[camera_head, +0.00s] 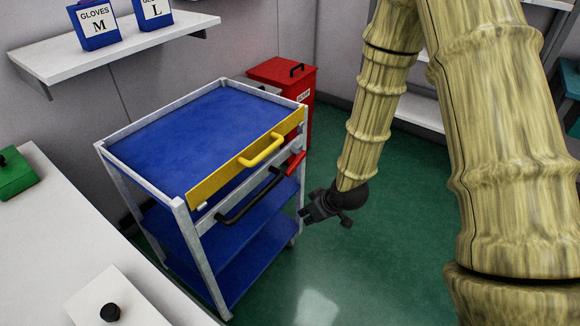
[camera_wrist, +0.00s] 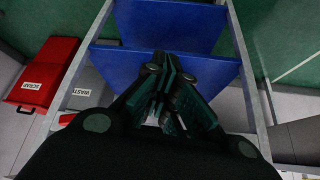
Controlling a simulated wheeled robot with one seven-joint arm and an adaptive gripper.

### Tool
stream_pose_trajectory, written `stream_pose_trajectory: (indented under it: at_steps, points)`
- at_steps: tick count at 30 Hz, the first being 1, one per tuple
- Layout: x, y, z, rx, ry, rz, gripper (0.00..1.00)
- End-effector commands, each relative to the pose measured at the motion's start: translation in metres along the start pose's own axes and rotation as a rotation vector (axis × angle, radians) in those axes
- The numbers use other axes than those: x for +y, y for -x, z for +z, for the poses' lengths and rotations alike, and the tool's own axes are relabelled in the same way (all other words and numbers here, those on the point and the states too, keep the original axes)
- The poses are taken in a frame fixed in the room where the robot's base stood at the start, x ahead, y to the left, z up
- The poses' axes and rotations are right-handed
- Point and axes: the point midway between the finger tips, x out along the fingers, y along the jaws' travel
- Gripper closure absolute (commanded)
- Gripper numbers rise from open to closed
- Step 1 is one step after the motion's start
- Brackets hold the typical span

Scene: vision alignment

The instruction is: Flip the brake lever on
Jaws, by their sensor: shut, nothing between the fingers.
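The cart (camera_head: 190,222) has a white frame, a blue top and blue lower shelves. A red lever (camera_head: 296,162), which looks like the brake lever, sits at the cart's right front corner, beside a black bar handle (camera_head: 250,196) and below a yellow handle (camera_head: 262,151). My gripper (camera_head: 306,215) is below and slightly right of the red lever, close to the cart's right front post and apart from the lever. In the wrist view my gripper (camera_wrist: 165,68) is shut and empty, in front of the blue shelves (camera_wrist: 180,22). A small red patch at the left there is too small to identify.
A red scrap bin (camera_head: 285,75) stands behind the cart; it also shows in the wrist view (camera_wrist: 42,78). A white counter (camera_head: 50,235) is at the left. A shelf (camera_head: 120,50) with glove boxes hangs on the wall. The green floor (camera_head: 385,235) right of the cart is clear.

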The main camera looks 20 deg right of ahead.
Motion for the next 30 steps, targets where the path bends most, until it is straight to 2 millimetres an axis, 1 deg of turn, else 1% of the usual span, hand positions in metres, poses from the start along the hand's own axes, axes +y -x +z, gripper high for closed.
stream_pose_trajectory:
  at_steps: [1,6,9,13,15,19,23,30]
  points:
    - [0.008,0.005,-0.019,0.034,0.033,0.005,1.00]
    - [0.029,0.034,-0.077,0.126,0.151,0.019,1.00]
    - [0.039,0.053,-0.107,0.174,0.218,0.033,1.00]
    - [0.049,0.076,-0.137,0.222,0.289,0.052,1.00]
    - [0.052,0.085,-0.147,0.238,0.318,0.061,1.00]
    - [0.056,0.096,-0.159,0.256,0.349,0.071,1.00]
    - [0.058,0.100,-0.162,0.261,0.358,0.074,1.00]
    - [0.057,0.100,-0.162,0.260,0.358,0.074,1.00]
